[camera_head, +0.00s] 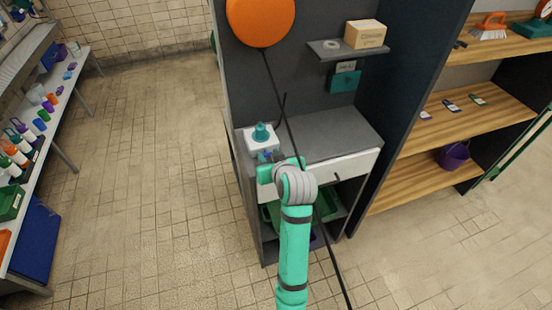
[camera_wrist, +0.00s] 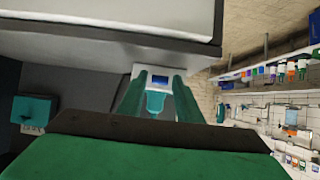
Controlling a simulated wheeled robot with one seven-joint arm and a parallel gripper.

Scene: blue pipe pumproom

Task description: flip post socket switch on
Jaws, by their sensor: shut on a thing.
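A white box with a teal knob on top (camera_head: 262,131) stands at the left front corner of the grey cabinet's counter. My gripper (camera_head: 268,160) is just in front of it, partly hidden by my wrist in the head view. In the wrist view, a white socket-like housing with a blue window or rocker (camera_wrist: 160,74) sits between my two teal fingers. A rounded teal piece (camera_wrist: 156,102) lies between the fingers just under it, and my gripper is shut on this piece. I cannot tell whether it is the switch, or which way the switch is set.
The grey cabinet counter (camera_head: 325,133) has a white drawer front (camera_head: 345,166) below it. A small shelf above holds a cardboard box (camera_head: 365,34). An orange disc (camera_head: 260,18) hangs above. Wooden shelves (camera_head: 450,110) stand at right. The tiled floor at left is clear.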

